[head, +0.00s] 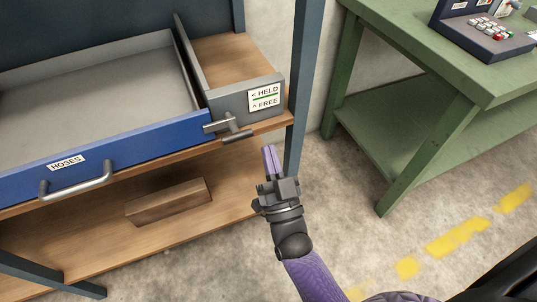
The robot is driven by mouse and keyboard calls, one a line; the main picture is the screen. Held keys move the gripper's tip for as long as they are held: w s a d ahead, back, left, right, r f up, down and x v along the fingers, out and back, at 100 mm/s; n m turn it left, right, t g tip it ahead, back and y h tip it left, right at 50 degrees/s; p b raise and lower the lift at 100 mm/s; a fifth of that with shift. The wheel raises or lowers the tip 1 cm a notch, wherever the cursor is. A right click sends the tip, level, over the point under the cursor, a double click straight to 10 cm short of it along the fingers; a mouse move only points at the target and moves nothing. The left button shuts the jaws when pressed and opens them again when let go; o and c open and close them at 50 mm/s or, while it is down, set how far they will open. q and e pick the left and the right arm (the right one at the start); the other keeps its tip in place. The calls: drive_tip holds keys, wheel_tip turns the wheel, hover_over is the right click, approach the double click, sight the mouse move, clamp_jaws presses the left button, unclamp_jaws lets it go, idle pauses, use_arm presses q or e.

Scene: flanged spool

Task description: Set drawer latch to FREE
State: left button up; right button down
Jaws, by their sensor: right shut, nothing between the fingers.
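The drawer (120,155) has a blue front with a HOSES label and a grey bar handle (78,182). It is pulled out and its grey tray looks empty. The grey drawer latch (230,126) sits at the drawer's right end, in front of a grey block. A label (264,98) on that block reads HELD with a left arrow and FREE with an up arrow. The latch's bar points left across the edge of the blue front. My right gripper (269,150) is shut and empty, to the right of and slightly below the latch, apart from it. My left gripper is not in view.
A dark blue post (300,80) stands just right of the latch. A wooden shelf holds a wooden block (168,202) below the drawer. A green workbench (425,60) with a dark tray of small parts stands at right. Floor between is clear.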

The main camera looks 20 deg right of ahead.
drive_tip(key=w+b, duration=0.3)
drive_tip(key=w, duration=0.3)
drive_tip(key=shift+w+a+f, duration=0.15)
drive_tip(key=shift+w+f, duration=0.15)
drive_tip(key=shift+w, duration=0.05)
